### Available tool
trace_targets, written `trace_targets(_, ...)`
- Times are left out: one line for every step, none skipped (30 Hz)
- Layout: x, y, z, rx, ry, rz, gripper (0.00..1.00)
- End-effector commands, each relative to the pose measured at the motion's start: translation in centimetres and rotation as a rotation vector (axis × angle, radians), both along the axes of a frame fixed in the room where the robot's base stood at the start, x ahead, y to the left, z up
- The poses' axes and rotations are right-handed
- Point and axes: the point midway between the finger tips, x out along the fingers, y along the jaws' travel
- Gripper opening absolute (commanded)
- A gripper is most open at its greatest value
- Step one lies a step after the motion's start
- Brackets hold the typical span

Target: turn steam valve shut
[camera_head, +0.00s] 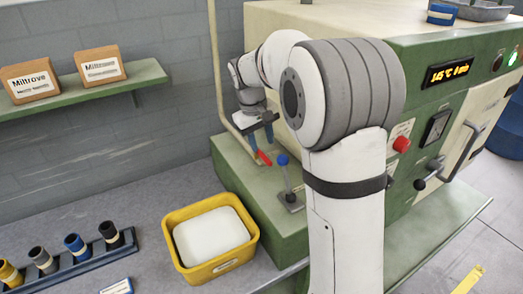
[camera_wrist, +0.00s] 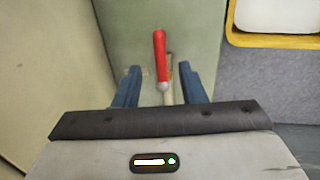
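The steam valve, as I take it, is the red lever handle (camera_head: 264,158) low beside the pale vertical pipe at the left side of the green machine. In the wrist view the red handle (camera_wrist: 160,55) points up the picture, with a pale metal stem at its lower end. My gripper (camera_head: 260,143) is right at the handle and points down. In the wrist view my gripper (camera_wrist: 160,82) is open, with one blue finger on each side of the handle's stem end. A gap shows on both sides, and the depth between fingers and handle is hard to judge.
A yellow bin (camera_head: 175,262) with white contents is in front. A shelf (camera_head: 140,75) with two boxes hangs on the wall. The machine's display (camera_head: 447,73) glows.

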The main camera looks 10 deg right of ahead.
Motion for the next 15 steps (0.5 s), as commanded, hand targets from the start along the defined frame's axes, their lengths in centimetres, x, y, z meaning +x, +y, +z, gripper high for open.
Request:
trace_targets(0.0,-0.2,-0.9,-0.001,0.005,-0.001,0.37)
trace_targets(0.0,-0.3,-1.4,-0.001,0.006,-0.001,0.37)
trace_targets(0.1,-0.4,-2.1,-0.001,0.005,0.000,0.37)
trace_targets(0.1,-0.5,-2.5,-0.001,0.005,0.000,0.37)
trace_targets(0.1,-0.5,-3.0,-0.001,0.005,0.000,0.37)
trace_targets(0.1,-0.6,-3.5,0.000,0.004,0.000,0.37)
trace_targets(0.2,-0.7,-3.8,0.000,0.004,0.000,0.37)
trace_targets(0.2,-0.7,-4.2,0.000,0.003,0.000,0.37)
trace_targets(0.2,-0.8,-4.5,0.000,0.003,0.000,0.37)
trace_targets(0.2,-0.8,-4.8,0.000,0.003,0.000,0.37)
trace_targets(0.2,-0.8,-5.0,0.000,0.002,0.001,0.37)
trace_targets(0.3,-0.9,-5.1,0.001,0.002,0.002,0.37)
trace_targets(0.3,-0.9,-5.2,0.001,0.002,0.002,0.37)
trace_targets(0.3,-0.9,-5.3,0.001,0.001,0.002,0.37)
trace_targets(0.3,-0.9,-5.3,0.001,0.001,0.002,0.37)
